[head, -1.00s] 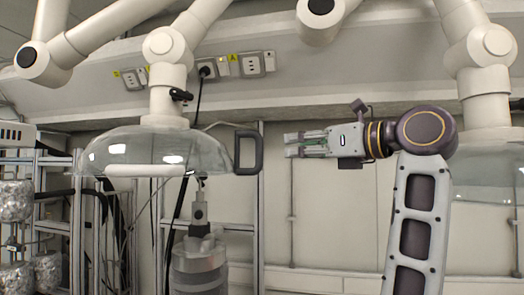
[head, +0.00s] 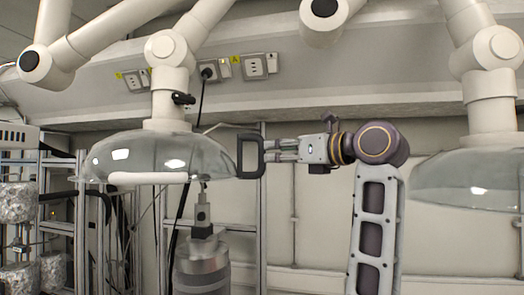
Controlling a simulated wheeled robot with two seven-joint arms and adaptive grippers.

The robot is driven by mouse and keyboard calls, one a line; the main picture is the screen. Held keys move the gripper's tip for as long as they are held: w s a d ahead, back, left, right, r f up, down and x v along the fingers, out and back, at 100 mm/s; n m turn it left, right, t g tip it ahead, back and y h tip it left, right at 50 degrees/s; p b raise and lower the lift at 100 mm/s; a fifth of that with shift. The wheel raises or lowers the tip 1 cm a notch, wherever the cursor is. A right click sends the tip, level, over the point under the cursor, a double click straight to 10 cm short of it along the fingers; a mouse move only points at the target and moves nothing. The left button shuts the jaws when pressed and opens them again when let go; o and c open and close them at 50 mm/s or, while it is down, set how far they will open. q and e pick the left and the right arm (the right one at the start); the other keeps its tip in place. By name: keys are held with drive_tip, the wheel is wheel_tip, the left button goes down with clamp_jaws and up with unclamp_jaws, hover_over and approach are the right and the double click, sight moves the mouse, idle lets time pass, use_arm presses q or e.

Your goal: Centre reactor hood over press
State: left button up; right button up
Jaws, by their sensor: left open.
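The reactor hood (head: 158,160) is a clear glass dome hanging from a jointed white arm at the left, with a pale strip along its front rim. A dark rectangular handle (head: 241,156) sticks out from its right side. The press (head: 202,264), a grey metal cylinder with a narrow stem on top, stands below the right part of the hood. My left gripper (head: 272,150) points left, its open fingertips at the right bar of the handle. I cannot tell if the fingers touch or straddle the bar. My right gripper is not in view.
A second glass hood (head: 470,180) hangs at the right edge on its own white arm. Metal frames and foil-wrapped vessels (head: 18,205) stand at the left. Sockets (head: 259,66) line the sloped wall panel. The wall area below my gripper is free.

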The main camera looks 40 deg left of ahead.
sight(262, 152)
use_arm(q)
drive_tip(key=shift+w+a+p, duration=0.15)
drive_tip(key=shift+a+p, duration=0.3)
drive_tip(key=shift+a, duration=1.25)
drive_tip(key=shift+w+a+p, duration=0.15)
drive_tip(key=shift+a+p, duration=0.25)
drive_tip(key=shift+a, duration=1.3)
drive_tip(key=shift+c, duration=0.2)
clamp_jaws()
